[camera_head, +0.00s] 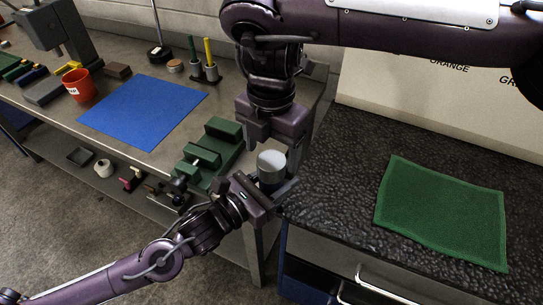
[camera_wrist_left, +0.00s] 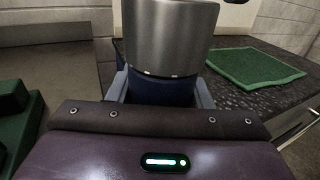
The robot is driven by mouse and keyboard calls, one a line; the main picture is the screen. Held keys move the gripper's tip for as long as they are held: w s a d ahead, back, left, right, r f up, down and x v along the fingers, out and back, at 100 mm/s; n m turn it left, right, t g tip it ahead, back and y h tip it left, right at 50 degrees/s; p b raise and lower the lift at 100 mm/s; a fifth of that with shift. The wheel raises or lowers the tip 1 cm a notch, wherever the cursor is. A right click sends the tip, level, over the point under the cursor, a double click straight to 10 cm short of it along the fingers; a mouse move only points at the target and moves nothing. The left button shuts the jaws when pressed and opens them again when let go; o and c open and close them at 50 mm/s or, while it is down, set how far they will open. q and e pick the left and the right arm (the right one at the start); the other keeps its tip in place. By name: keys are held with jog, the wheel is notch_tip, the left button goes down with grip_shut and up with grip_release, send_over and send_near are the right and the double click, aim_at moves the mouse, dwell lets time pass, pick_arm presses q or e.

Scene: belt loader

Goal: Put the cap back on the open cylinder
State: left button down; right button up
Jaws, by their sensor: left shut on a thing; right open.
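A dark blue cylinder (camera_wrist_left: 160,88) stands upright between the fingers of my left gripper (camera_head: 272,187), which is shut on it. A grey metallic cap (camera_head: 271,163) is on top of the cylinder; it also shows large in the left wrist view (camera_wrist_left: 170,38). The cap's lower rim meets the blue body, but I cannot tell if it is fully seated. My right gripper (camera_head: 276,143) is open just above and behind the cap, pointing down. It holds nothing that I can see, and its fingertips are partly hidden.
A green vise-like fixture (camera_head: 208,153) stands left of the grippers on the workbench. A blue mat (camera_head: 143,111), a red cup (camera_head: 80,86) and pen holders (camera_head: 204,70) are farther left. A green mat (camera_head: 442,210) lies on the dark counter at right, which is otherwise clear.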

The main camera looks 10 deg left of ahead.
aim_at(271, 160)
jog(key=shift+r, duration=0.4)
jog(key=shift+c, duration=0.5)
jog(key=shift+w+r+n, duration=0.1)
jog(key=shift+r+n, duration=0.1)
jog(key=shift+n, duration=0.1)
notch_tip(271, 160, up, 3)
jog(key=n, duration=0.5)
jog(key=shift+n, duration=0.4)
jog(key=shift+f, duration=4)
